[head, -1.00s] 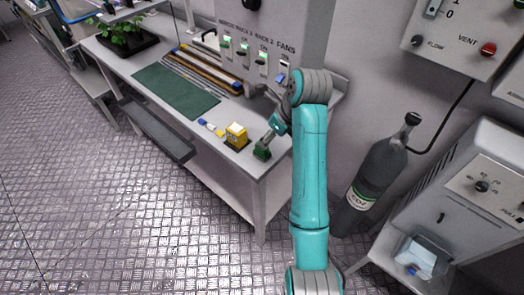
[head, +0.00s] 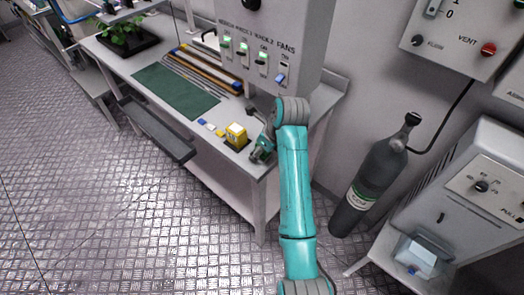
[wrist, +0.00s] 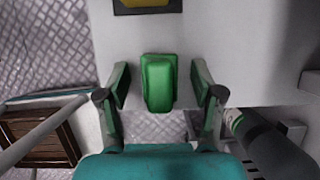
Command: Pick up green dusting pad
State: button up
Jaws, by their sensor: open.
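The green dusting pad (wrist: 160,82) is a small upright-looking block in the middle of the wrist view, near the edge of the white bench. My gripper (wrist: 161,76) is open, with one finger on each side of the pad and a visible gap on both sides. I cannot tell how far above or around the pad the fingertips are. In the head view my gripper (head: 259,154) is over the near right corner of the bench (head: 253,172) and mostly hides the pad.
A yellow block (head: 236,134) on a dark base stands just left of my gripper. Small blue and white items (head: 210,127) and a green mat (head: 177,91) lie further left. A control box (head: 270,45) overhangs the bench behind. A gas cylinder (head: 372,180) stands to the right.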

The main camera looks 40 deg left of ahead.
jog(key=c, duration=1.2)
jog(key=shift+c, duration=0.2)
notch_tip(320, 180, up, 10)
